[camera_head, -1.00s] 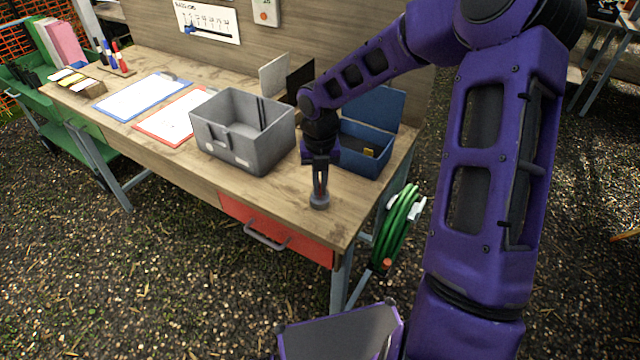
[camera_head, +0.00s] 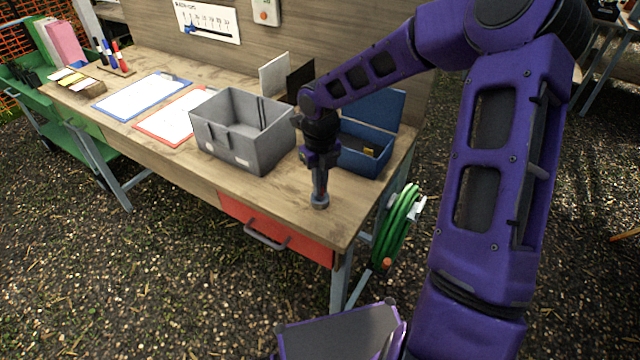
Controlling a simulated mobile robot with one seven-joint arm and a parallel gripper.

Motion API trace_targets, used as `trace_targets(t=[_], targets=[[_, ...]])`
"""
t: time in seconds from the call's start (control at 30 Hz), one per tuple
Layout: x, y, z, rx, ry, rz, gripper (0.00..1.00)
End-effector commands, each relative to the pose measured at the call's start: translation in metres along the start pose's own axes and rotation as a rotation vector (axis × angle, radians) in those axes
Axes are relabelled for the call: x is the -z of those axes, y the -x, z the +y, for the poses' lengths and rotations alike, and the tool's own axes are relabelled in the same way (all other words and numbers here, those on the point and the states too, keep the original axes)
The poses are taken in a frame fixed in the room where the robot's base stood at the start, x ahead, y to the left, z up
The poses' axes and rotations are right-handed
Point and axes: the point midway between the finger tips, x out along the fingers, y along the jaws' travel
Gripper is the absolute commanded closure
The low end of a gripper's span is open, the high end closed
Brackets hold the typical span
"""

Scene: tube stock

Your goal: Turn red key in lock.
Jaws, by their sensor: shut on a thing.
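My gripper (camera_head: 320,186) points straight down at the front right part of the workbench. It is shut on the red key, of which only a small reddish bit (camera_head: 322,186) shows between the fingers. The lock (camera_head: 320,202) is a small round grey piece on the bench top, directly below the fingertips. The fingers hide most of the key, and I cannot make out how far it sits in the lock.
A grey bin (camera_head: 235,150) stands just left of my gripper, and an open blue box (camera_head: 365,150) stands behind it to the right. A red drawer (camera_head: 275,232) is under the bench edge. A green hose reel (camera_head: 398,225) hangs at the right end.

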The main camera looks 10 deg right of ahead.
Motion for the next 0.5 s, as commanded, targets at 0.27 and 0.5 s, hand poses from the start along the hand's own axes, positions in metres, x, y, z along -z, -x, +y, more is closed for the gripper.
trace_targets(t=[0.27, 0.5], targets=[[0.0, 0.0, 0.0001, 0.0, -0.17, 0.0, 1.0], [0.0, 0.0, 0.0002, 0.0, -0.167, 0.0, 0.71]])
